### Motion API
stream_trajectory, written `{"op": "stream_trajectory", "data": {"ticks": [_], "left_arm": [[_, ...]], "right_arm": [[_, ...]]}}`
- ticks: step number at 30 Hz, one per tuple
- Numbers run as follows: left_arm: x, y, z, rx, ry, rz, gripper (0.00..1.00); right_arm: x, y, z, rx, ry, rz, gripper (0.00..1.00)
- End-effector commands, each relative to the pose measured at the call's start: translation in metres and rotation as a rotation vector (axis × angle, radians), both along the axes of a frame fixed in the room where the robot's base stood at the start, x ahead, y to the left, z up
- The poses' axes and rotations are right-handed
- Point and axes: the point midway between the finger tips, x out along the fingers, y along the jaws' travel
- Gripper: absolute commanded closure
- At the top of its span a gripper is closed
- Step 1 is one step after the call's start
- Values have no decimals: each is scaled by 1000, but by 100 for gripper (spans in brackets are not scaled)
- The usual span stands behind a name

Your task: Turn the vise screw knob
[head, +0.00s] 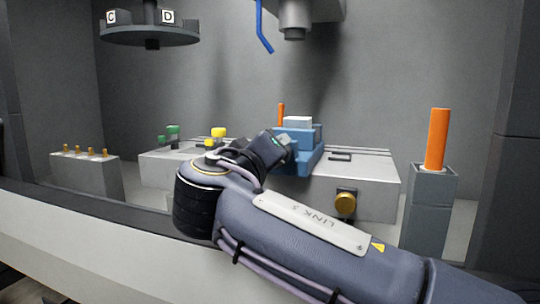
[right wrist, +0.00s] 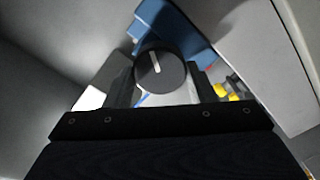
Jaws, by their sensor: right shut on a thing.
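The blue vise (head: 314,157) sits on the grey bench top in the head view, with a pale block (head: 297,122) on top. Its black round screw knob (right wrist: 160,72) has a white mark line and shows in the right wrist view, with blue vise body (right wrist: 178,25) beyond it. My right gripper (head: 277,148) is at the vise's left side. Its two fingers (right wrist: 161,88) are shut on the knob, one on each side. The head view does not show the knob clearly, as the gripper covers that spot. My left gripper is in neither view.
Yellow (head: 218,132) and green (head: 173,130) knobs stand left of the vise. An orange rod (head: 437,140) stands on a grey post (head: 431,205) at right. A brass knob (head: 345,203) is on the bench front. A spindle (head: 293,22) and blue hose (head: 263,30) hang above.

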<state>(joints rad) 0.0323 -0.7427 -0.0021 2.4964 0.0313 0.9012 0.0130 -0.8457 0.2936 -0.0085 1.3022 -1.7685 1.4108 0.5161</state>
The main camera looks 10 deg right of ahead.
Motion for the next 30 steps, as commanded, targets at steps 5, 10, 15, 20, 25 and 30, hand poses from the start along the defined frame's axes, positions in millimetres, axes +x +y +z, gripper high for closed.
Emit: {"op": "stream_trajectory", "data": {"ticks": [5, 10, 15, 20, 25, 30], "left_arm": [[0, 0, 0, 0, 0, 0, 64], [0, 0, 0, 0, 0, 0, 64], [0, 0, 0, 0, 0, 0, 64], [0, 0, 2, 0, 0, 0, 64], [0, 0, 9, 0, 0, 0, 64], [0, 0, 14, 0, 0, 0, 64]], "right_arm": [[0, 1, -2, -1, 4, 0, 44], [0, 0, -1, 0, 3, 1, 28], [0, 0, -1, -1, 2, 0, 28], [-7, 6, 1, -1, 2, 2, 28], [-30, 22, 2, -2, 2, 4, 28], [-52, 36, 1, -2, 2, 4, 28]]}}
